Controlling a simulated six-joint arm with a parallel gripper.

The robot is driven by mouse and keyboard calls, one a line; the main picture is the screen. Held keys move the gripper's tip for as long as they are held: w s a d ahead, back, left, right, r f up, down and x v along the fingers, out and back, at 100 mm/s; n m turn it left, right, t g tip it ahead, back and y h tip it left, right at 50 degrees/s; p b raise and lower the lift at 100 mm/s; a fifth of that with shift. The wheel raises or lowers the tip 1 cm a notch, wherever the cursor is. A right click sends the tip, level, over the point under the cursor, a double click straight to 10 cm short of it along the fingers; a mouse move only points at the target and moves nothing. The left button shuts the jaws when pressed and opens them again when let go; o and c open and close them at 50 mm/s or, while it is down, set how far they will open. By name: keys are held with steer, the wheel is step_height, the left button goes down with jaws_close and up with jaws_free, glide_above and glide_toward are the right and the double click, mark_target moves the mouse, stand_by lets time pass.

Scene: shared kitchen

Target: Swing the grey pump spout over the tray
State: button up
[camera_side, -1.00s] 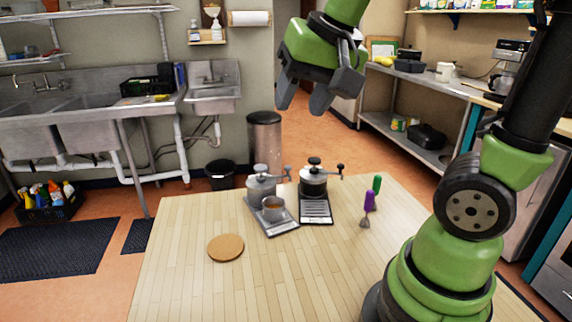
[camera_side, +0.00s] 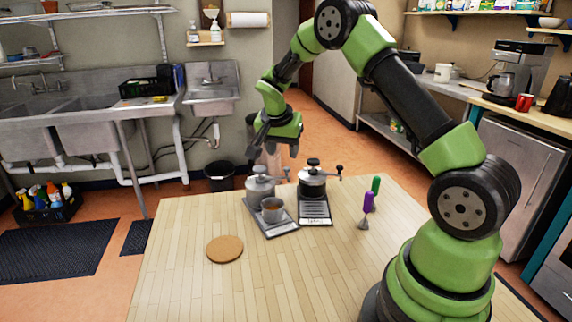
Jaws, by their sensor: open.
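The grey pump (camera_side: 258,190) stands at the back of the wooden table, left of a similar pump with a black top. Its spout (camera_side: 286,174) points right, away from the tray (camera_side: 285,229) in front of it. My gripper (camera_side: 273,152) is open, fingers pointing down, above the grey pump in the picture. Its fingers appear apart from the pump, but the exact depth gap is hard to tell.
The black-topped pump (camera_side: 312,183), its tray (camera_side: 315,211) in front, stands close on the right, its spout also pointing right. A purple-handled tool (camera_side: 368,203) and a green-handled one (camera_side: 376,185) are further right. A round cork mat (camera_side: 225,249) lies front left. The front middle is clear.

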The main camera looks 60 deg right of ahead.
mark_target(286, 169)
steer(key=x, duration=0.6)
jaws_close()
